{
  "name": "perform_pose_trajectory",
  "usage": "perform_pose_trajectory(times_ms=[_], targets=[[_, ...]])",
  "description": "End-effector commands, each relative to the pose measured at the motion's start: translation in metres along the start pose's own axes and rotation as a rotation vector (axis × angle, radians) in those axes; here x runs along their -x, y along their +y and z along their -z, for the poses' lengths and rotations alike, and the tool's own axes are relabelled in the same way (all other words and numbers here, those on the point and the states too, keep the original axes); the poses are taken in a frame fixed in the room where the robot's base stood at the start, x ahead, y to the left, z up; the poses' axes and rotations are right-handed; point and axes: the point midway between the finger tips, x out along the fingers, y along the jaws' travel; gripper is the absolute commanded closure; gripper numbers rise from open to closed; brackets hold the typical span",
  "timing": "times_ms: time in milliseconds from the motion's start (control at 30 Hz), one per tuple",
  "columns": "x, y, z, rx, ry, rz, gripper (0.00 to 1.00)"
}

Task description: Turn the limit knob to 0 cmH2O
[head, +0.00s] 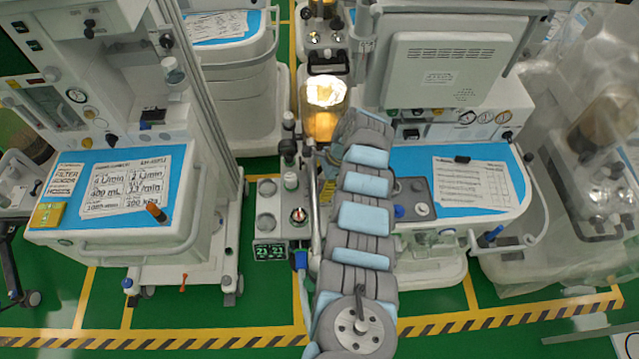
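My arm rises from the bottom centre and its far end bends down behind its own links. My gripper is hidden there, so its fingers and any contact cannot be seen. No knob has a readable limit label. A small grey unit left of my arm carries a round dial (299,216) with a red mark and a pale knob (291,181) above it. A dark panel right of my arm carries a blue knob (399,211) and a white knob (422,209). I cannot tell which is the limit knob, and no cmH2O scale is readable.
A lit amber canister (325,108) stands just beyond my arm's far end. The left cart (120,235) has a blue top with paper labels and an orange-brown item (156,212). A green numeric display (270,252) is on the grey unit. Plastic-covered equipment (590,190) stands at right.

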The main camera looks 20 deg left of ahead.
Motion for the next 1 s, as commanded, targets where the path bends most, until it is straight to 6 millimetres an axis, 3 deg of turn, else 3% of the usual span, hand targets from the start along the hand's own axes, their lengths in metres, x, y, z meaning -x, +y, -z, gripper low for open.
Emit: perform_pose_trajectory(times_ms=[267,467,800,1000], targets=[[0.002,0.000,0.000,0.000,0.000,0.001,0.25],[0.017,-0.001,0.000,-0.001,0.000,0.003,0.25],[0.079,-0.002,0.001,0.000,0.003,0.006,0.25],[0.106,0.000,0.001,-0.002,0.001,0.002,0.25]])
